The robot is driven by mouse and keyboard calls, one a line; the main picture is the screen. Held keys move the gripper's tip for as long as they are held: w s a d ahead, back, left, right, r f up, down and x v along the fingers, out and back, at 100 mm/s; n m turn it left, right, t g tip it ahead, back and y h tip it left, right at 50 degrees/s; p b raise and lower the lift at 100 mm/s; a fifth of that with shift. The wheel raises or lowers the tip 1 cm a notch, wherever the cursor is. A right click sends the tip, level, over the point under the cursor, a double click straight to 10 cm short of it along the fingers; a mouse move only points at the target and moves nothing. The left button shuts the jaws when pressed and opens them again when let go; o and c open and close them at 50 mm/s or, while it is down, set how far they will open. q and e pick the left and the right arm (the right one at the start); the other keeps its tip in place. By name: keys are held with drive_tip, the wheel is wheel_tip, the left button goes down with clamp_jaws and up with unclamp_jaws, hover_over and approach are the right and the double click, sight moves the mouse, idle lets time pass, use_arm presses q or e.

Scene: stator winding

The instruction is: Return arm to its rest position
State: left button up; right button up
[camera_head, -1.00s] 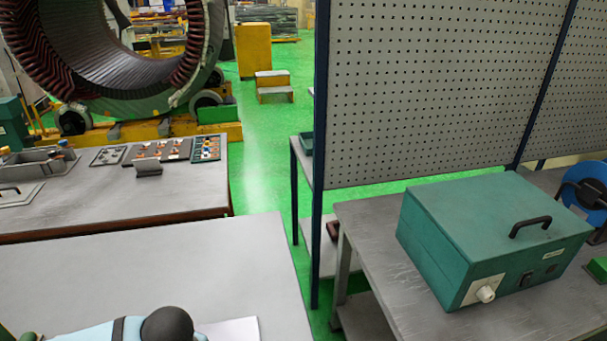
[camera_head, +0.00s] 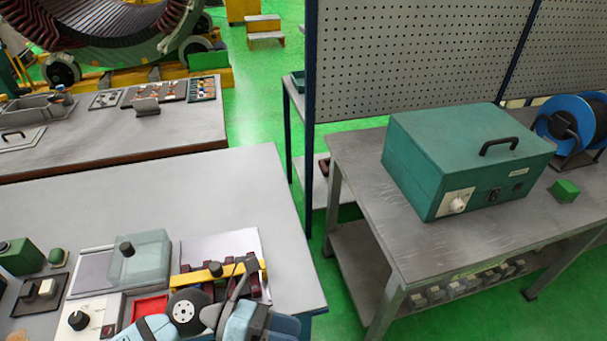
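Light-blue and dark-grey links of my own arm show at the bottom edge, left of centre, over the front of the near workbench (camera_head: 205,155). A round dark joint with a pale disc shows among them. I cannot tell from this view which arm it is. The links cover part of a yellow bar (camera_head: 192,277) with dark red pieces under it, lying on a white sheet (camera_head: 215,248). I cannot tell whether the arm touches the bar. No gripper fingertips can be made out, so neither gripper is clearly in view.
A control panel with a black knob (camera_head: 78,320) and a translucent box (camera_head: 143,258) stand left of the arm. A green box (camera_head: 20,256) is at far left. A teal case (camera_head: 462,160) stands on the right table (camera_head: 352,165); a pegboard (camera_head: 410,60) rises behind.

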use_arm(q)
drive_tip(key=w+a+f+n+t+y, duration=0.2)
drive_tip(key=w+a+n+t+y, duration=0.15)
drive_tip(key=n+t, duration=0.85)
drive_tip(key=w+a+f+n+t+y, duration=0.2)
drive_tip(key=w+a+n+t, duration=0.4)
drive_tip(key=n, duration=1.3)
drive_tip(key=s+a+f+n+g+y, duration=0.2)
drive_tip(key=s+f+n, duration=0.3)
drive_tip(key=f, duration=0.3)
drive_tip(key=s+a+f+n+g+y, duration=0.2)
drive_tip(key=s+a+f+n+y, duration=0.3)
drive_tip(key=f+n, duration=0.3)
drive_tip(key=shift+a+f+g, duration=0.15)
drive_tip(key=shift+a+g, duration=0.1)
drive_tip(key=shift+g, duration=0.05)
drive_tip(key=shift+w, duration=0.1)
